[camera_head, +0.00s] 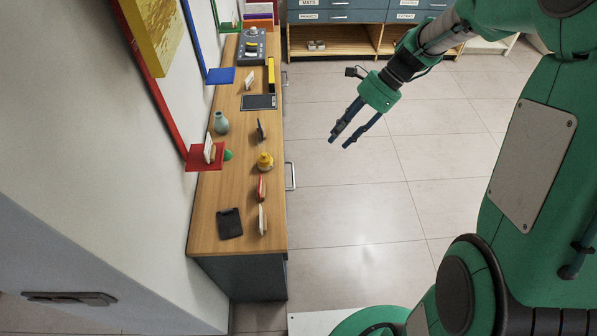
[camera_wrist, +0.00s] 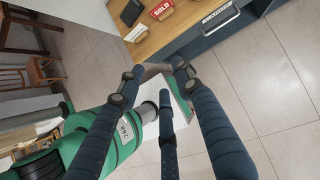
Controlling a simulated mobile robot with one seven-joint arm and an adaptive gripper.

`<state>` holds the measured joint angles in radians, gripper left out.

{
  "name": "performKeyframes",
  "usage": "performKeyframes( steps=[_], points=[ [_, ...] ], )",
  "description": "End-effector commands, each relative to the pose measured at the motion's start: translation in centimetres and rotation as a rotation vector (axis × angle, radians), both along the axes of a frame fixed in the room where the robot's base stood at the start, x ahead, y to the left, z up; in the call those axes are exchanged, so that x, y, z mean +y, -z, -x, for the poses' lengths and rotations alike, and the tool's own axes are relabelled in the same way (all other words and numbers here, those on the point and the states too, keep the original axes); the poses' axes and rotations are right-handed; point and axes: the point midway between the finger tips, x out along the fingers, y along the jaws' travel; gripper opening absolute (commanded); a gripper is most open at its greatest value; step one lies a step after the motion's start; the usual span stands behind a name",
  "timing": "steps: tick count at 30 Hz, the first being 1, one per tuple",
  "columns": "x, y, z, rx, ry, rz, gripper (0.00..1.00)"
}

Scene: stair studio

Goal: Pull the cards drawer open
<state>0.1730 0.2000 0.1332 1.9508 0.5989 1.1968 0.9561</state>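No label reading "cards" is legible in either view. The wooden-topped counter (camera_head: 232,215) at left has a silver bar handle (camera_head: 290,176) on its right-hand front, and a second, smaller handle (camera_head: 285,77) farther back. A handle on a dark front also shows in the wrist view (camera_wrist: 218,13), near the top. My gripper (camera_head: 341,138) hangs over the floor, right of the counter and farther back than the nearer handle. The counter's drawer fronts are mostly hidden from above.
A blue drawer cabinet (camera_head: 362,16) with labelled fronts and an open wooden shelf stands at the back. Small items, including a yellow object (camera_head: 265,161), a vase (camera_head: 221,122) and a black tray (camera_head: 230,223), stand on the counter. The tiled floor (camera_head: 345,210) beside it is clear.

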Motion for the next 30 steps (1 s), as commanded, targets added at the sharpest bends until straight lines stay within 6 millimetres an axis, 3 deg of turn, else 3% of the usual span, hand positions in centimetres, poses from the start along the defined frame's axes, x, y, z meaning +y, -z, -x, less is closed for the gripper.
performKeyframes(
  steps=[15, 30],
  points=[
    [-0.3, 9.3, -7.0, 0.380, 0.354, -0.160, 0.35],
    [-1.0, 20.1, -11.7, 0.774, 0.665, -0.299, 0.35]
  ],
)
